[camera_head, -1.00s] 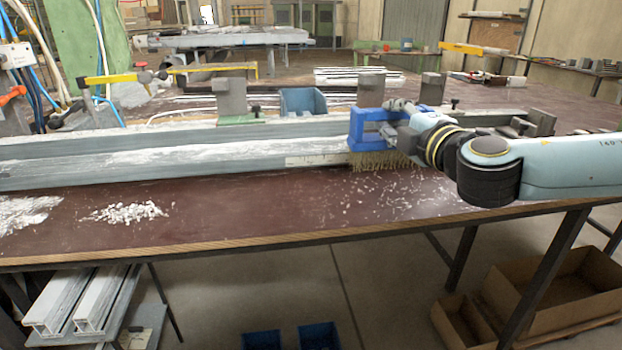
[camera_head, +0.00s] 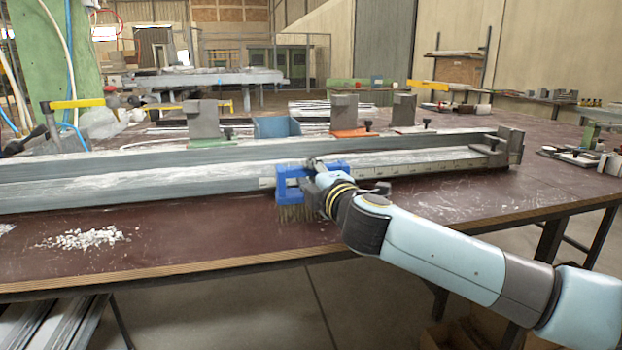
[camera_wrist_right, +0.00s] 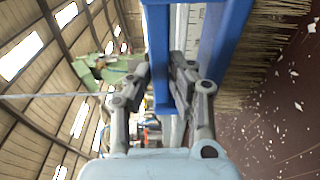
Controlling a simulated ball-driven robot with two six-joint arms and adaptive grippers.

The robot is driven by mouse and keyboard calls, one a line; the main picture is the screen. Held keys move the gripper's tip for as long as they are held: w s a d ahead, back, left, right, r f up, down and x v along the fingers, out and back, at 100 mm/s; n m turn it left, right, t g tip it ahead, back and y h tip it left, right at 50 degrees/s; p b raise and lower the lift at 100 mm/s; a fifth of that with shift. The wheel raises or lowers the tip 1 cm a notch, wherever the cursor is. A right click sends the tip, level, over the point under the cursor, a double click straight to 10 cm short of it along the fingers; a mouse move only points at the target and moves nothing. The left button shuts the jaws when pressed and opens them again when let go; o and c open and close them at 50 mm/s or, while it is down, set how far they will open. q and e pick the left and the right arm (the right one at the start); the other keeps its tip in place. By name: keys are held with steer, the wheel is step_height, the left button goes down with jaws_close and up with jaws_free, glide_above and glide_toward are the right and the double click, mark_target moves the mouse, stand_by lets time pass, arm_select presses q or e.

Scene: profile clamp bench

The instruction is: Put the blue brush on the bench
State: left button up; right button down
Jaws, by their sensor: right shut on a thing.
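The blue brush (camera_head: 288,193) has a blue frame with pale bristles (camera_head: 297,214) pointing down. It is over the brown bench top (camera_head: 205,232), in front of the long grey profile. I cannot tell whether the bristles touch the bench. My right gripper (camera_head: 318,172) is shut on the brush's handle. In the right wrist view, the gripper (camera_wrist_right: 162,80) has its fingers on either side of the blue handle bar, and the brush body (camera_wrist_right: 226,45) and bristles show beside it. My left gripper is not in view.
The long profile (camera_head: 130,178) runs along the bench behind the brush. Clamp blocks (camera_head: 345,112) and a blue bin (camera_head: 277,127) stand behind it. White chips (camera_head: 85,238) lie at the left. The bench's front edge (camera_head: 200,268) is near; bare top lies left of the brush.

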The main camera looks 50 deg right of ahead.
steer(key=shift+r, duration=0.15)
steer(key=c, duration=1.2)
jaws_free()
steer(key=shift+f, duration=0.2)
steer(key=shift+r, duration=0.1)
steer(key=shift+s+r, duration=0.1)
steer(key=shift+s, duration=0.05)
steer(key=v, duration=1.1)
steer(key=shift+s+a, duration=0.15)
steer(key=shift+s, duration=0.25)
